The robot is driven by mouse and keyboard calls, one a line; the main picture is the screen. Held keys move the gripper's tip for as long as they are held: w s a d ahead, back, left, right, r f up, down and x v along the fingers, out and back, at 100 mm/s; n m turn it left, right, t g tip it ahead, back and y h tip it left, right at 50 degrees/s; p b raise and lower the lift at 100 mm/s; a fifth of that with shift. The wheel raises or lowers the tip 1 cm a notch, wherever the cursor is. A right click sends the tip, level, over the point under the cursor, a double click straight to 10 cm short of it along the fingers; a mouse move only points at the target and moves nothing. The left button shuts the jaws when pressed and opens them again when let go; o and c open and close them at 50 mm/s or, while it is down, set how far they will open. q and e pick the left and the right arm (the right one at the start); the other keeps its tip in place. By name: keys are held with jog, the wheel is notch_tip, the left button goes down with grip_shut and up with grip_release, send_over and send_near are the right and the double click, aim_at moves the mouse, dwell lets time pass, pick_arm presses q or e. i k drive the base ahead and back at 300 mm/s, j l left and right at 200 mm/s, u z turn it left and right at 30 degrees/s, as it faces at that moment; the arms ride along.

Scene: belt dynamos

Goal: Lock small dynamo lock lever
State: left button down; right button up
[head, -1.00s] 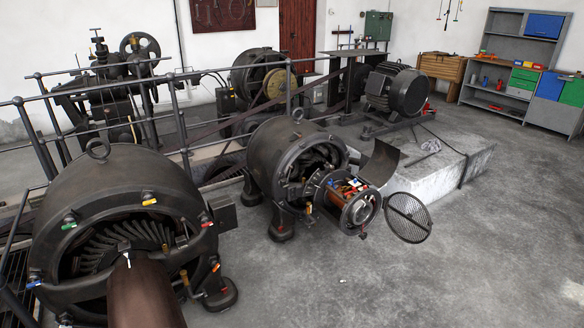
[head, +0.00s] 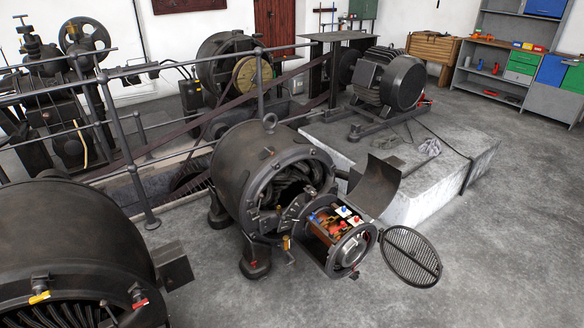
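The small dynamo (head: 265,180) stands in the middle of the head view, a dark round housing with its front end open toward the lower right. Its inner unit (head: 335,232), with copper, red, blue and white parts, sits out in front of the opening. A round mesh cover (head: 410,257) hangs swung open at its right, and a curved plate (head: 372,186) stands raised behind it. Small levers and fittings show around the opening's rim; a small yellowish piece (head: 286,243) is at its lower edge. I cannot tell which is the lock lever. Neither gripper is in view.
A large dynamo (head: 75,240) with coloured levers fills the lower left. Metal railings (head: 140,185) run behind both dynamos. A motor (head: 390,80) stands on a concrete plinth (head: 440,185) at the back right. The floor (head: 490,270) at the right front is clear.

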aim_at(262, 196)
jog(key=i+z, duration=0.1)
jog(key=i, duration=0.45)
jog(key=i+j+z, duration=0.1)
jog(key=i, duration=0.45)
jog(key=i+j+z, duration=0.1)
jog(key=i, duration=0.45)
jog(key=j, duration=0.1)
